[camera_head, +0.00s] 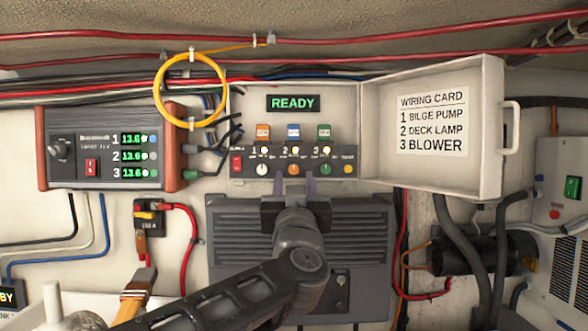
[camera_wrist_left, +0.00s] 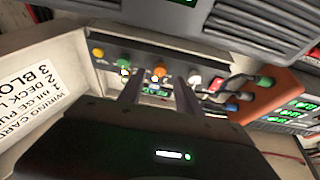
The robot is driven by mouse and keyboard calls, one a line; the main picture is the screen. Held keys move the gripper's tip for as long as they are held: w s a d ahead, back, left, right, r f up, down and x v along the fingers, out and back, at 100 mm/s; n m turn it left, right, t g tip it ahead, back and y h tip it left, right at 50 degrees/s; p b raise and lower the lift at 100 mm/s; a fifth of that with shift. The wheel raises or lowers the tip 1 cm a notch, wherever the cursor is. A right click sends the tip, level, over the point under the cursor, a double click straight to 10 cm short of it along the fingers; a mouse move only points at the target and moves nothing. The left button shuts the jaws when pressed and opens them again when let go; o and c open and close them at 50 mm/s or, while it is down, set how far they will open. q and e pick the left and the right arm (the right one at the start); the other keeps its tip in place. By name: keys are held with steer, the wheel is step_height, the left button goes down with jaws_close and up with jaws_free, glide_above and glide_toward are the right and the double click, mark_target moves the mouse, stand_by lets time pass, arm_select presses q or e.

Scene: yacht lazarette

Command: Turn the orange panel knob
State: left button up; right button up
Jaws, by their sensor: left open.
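The orange panel knob (camera_head: 294,169) is the middle knob in the row along the lower edge of the panel, under the green READY display (camera_head: 293,103). My left gripper (camera_head: 294,187) is open, just below the orange knob in the head view, with one finger to each side. In the left wrist view the orange knob (camera_wrist_left: 159,71) shows beyond the gap between the open fingers (camera_wrist_left: 157,88). They look apart from it; the exact distance is hard to tell. My right gripper is not in view.
A white knob (camera_head: 262,169) and a green knob (camera_head: 326,169) flank the orange one. A red switch (camera_head: 237,163) and a yellow button (camera_head: 347,169) sit at the row's ends. The open panel door (camera_head: 481,160) stands to the right. A grey ribbed box (camera_head: 230,240) lies below.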

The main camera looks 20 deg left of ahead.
mark_target(294, 170)
arm_select(q)
steer(key=shift+p+x, duration=0.5)
steer(key=shift+x, duration=1.4)
jaws_close()
